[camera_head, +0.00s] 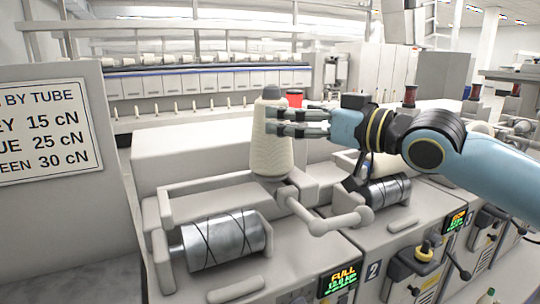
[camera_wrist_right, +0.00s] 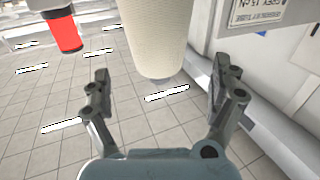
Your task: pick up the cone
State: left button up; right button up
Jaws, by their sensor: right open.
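The cone (camera_head: 265,157) is a cream yarn package with a grey tip, standing upright on the machine top in the head view. My right gripper (camera_head: 270,121) comes in from the right, and its fingertips overlap the cone's upper part in the picture. In the right wrist view the cone (camera_wrist_right: 158,32) shows at the top centre, with its narrow grey end between the directions of the two fingers. The right gripper (camera_wrist_right: 160,72) is open, one finger to each side, with visible gaps and no clear contact. My left gripper is not in view.
A silver cylinder (camera_head: 222,239) lies in a cradle at front left, another (camera_head: 390,191) under my right arm. A grey bent arm (camera_head: 330,219) sits before the cone. A red object (camera_head: 294,98) shows behind. A sign panel (camera_head: 45,135) stands at left.

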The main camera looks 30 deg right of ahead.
jog(key=x, duration=0.6)
jog(key=shift+w+r, duration=0.1)
jog(key=shift+w, duration=0.1)
jog(key=shift+c, duration=0.8)
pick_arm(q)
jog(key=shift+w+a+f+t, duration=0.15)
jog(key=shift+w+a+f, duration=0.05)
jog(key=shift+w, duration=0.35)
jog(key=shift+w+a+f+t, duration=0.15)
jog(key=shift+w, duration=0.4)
pick_arm(e)
jog(key=shift+d, duration=0.1)
jog(key=c, duration=1.8)
